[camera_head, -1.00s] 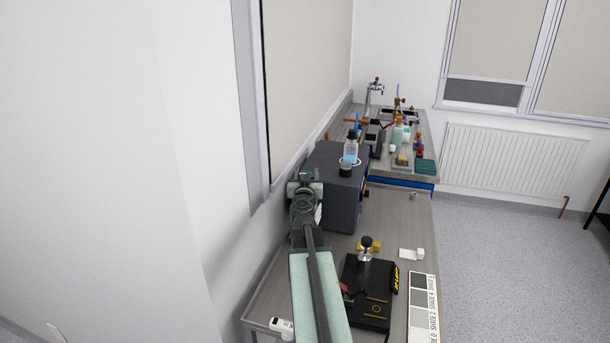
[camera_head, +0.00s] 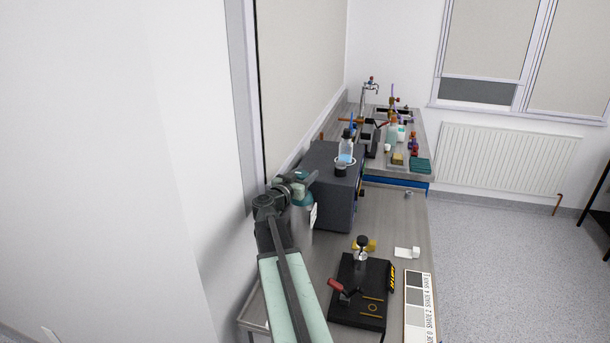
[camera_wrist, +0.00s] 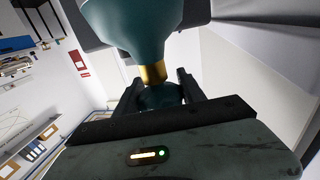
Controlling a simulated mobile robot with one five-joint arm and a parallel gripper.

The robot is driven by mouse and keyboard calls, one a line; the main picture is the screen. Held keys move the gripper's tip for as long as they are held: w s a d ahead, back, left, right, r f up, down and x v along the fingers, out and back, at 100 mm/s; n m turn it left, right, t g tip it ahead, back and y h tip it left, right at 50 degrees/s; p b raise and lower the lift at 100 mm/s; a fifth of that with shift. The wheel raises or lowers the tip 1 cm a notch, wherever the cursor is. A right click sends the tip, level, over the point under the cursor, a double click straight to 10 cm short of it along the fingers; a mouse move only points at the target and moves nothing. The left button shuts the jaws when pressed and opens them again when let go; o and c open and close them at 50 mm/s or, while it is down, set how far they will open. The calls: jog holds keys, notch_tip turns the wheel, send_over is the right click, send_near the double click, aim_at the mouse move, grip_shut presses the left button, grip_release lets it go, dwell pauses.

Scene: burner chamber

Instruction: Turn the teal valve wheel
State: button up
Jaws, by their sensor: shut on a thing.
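A gas cylinder with a teal shoulder (camera_head: 304,199) and grey body stands on the left of the bench, beside the wall. In the wrist view its teal shoulder (camera_wrist: 135,25) hangs in from the top, with a brass neck (camera_wrist: 153,74) below. The teal valve wheel (camera_wrist: 160,97) sits at the end of the neck, between the two dark fingers of my gripper (camera_wrist: 160,92). My gripper is shut on the wheel. In the head view my gripper (camera_head: 300,183) is at the cylinder's top; the wheel is mostly hidden there.
A black device (camera_head: 360,290) with a red-handled part and a shade card (camera_head: 417,305) lie nearer. The wall is close on the left.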

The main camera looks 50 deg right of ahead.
jog(key=o, duration=1.4)
jog(key=shift+d, duration=0.1)
jog(key=shift+c, duration=0.2)
jog(key=v, duration=0.7)
jog(key=shift+a, duration=0.35)
jog(key=shift+s, duration=0.1)
